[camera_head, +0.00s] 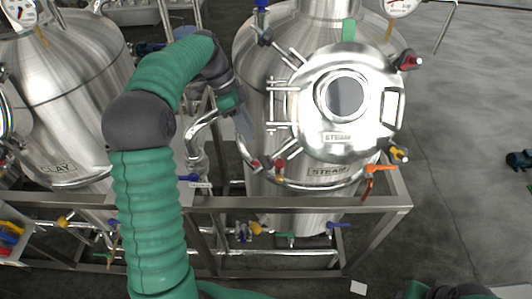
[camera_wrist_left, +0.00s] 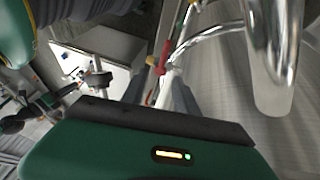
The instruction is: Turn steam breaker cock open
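The steam tank (camera_head: 262,90) is a steel vessel with a round hatch marked STEAM. Several small valves with coloured handles sit around it; I cannot tell which is the steam breaker cock. A red-handled valve (camera_head: 279,166) is below the hatch at left, and an orange-handled one (camera_head: 380,169) is at lower right. My left gripper (camera_head: 245,130) is beside the tank's left side, near curved steel pipes, with its fingers mostly hidden. In the left wrist view a red handle (camera_wrist_left: 163,57) shows beyond the gripper's dark edge, apart from it.
A tank marked CLAY (camera_head: 75,100) stands at left. A steel frame rail (camera_head: 300,202) runs in front of both tanks, with pipes and small valves below. A thick steel pipe (camera_wrist_left: 272,55) is close in the left wrist view. Open floor (camera_head: 460,140) lies at right.

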